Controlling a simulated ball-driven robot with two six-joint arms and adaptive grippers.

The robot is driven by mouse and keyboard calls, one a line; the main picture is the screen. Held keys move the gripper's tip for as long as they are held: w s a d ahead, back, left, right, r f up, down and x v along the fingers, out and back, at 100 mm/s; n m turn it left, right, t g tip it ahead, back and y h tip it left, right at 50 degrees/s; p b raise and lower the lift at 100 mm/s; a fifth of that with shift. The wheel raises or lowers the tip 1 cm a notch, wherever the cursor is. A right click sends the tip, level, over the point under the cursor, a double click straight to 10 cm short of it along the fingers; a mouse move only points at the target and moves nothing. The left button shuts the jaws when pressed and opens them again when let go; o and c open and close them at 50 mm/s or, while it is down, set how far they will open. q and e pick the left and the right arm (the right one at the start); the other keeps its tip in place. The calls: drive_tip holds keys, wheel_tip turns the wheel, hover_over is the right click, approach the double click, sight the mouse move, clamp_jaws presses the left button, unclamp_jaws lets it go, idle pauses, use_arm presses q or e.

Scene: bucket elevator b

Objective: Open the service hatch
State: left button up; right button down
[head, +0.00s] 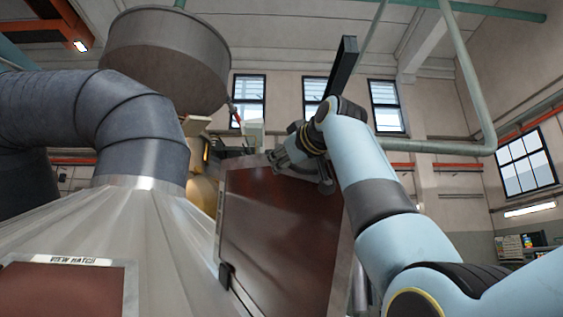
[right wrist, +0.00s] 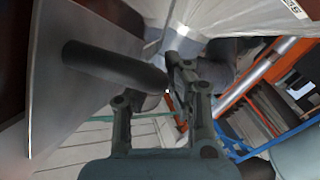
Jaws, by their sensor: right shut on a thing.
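The service hatch (head: 280,235) is a reddish-brown panel in a grey metal frame, seen at the centre of the head view beside the pale metal cone. A dark hinge-like bracket sits at its lower left. In the right wrist view its grey plate (right wrist: 75,95) fills the left side, and a dark round handle (right wrist: 110,65) sticks out from it. My right gripper (head: 284,157) is at the hatch's top edge. In the wrist view its fingers (right wrist: 163,92) are closed around the handle's end. I cannot tell how far the hatch stands from its opening. My left gripper is out of view.
The ribbed metal cone (head: 165,235) carries a "VIEW HATCH" panel (head: 65,290) at lower left. A thick dark duct (head: 135,125) bends into its top, with a large round hopper (head: 165,60) above. Blue and orange racking (right wrist: 270,115) stands right in the wrist view.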

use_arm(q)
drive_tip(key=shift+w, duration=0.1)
use_arm(e)
drive_tip(key=shift+r, duration=0.25)
drive_tip(key=c, duration=1.4)
unclamp_jaws()
drive_tip(key=shift+s+a, duration=0.1)
drive_tip(key=shift+c, duration=0.2)
drive_tip(key=shift+o, duration=0.5)
drive_tip(key=shift+f, duration=0.1)
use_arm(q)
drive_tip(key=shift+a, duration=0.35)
use_arm(e)
drive_tip(key=shift+f, duration=0.1)
drive_tip(key=shift+s+d, duration=0.25)
drive_tip(key=shift+s, duration=0.1)
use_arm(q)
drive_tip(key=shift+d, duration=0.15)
use_arm(e)
drive_tip(key=v, duration=1.1)
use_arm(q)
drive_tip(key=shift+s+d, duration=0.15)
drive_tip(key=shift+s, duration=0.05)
use_arm(e)
drive_tip(key=shift+s, duration=0.2)
